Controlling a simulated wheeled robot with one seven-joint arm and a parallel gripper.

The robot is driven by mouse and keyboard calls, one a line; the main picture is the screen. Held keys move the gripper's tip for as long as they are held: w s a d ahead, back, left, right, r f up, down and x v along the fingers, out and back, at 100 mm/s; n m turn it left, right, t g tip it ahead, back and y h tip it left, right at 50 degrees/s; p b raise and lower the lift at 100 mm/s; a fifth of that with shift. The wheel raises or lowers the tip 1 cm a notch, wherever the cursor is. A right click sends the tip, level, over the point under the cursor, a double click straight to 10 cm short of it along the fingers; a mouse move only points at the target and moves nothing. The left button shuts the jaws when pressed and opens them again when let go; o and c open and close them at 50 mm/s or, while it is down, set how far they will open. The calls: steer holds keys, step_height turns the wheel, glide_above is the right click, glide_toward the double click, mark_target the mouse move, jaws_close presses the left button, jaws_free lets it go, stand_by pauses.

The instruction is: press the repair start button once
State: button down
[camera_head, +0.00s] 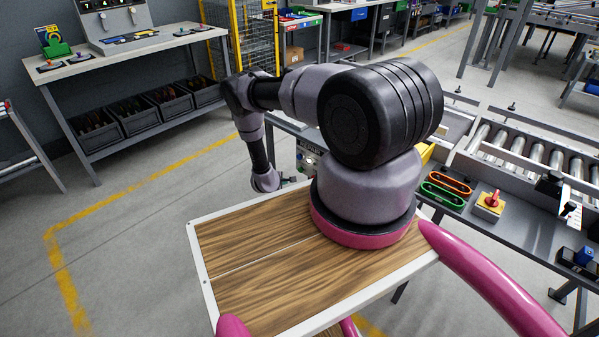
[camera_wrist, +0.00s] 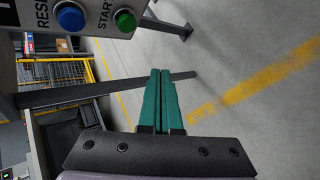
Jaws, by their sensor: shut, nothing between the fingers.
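The start button is a green round push button (camera_wrist: 125,20) labelled START, at the top of the wrist view on a grey panel (camera_wrist: 97,30). Beside it on the panel is a blue button (camera_wrist: 69,16) with a partly cut-off label beginning "RES". My gripper (camera_wrist: 161,72) has its two teal fingers shut together with nothing between them. Their tips appear below and right of the green button in the wrist view, apart from it. In the head view my gripper (camera_head: 289,182) is small, partly hidden by my arm, near the grey control panel (camera_head: 307,158).
A conveyor bench (camera_head: 490,225) stands on the right, with a red-knobbed yellow box (camera_head: 489,204) and green and orange trays. A workbench (camera_head: 120,52) with dark bins is at back left. Grey floor (camera_head: 130,250) with yellow lines is open at left.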

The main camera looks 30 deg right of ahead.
steer(key=w+d, duration=0.2)
steer(key=d, duration=0.4)
steer(key=shift+w+d, duration=0.15)
steer(key=shift+d, duration=0.05)
steer(key=shift+w+d, duration=0.2)
steer(key=shift+d, duration=0.4)
steer(key=shift+w+d, duration=0.2)
steer(key=shift+d, duration=0.35)
stand_by(2.6)
stand_by(0.4)
steer(key=shift+s+a, duration=0.2)
steer(key=shift+a, duration=0.4)
steer(key=shift+s+a, duration=0.2)
steer(key=shift+a, duration=0.35)
steer(key=shift+a, duration=0.15)
steer(key=shift+s+a, duration=0.3)
steer(key=shift+a, duration=0.45)
steer(key=shift+s+a, duration=0.25)
steer(key=shift+a, duration=0.5)
steer(key=shift+s+a, duration=0.3)
steer(key=shift+a, duration=0.45)
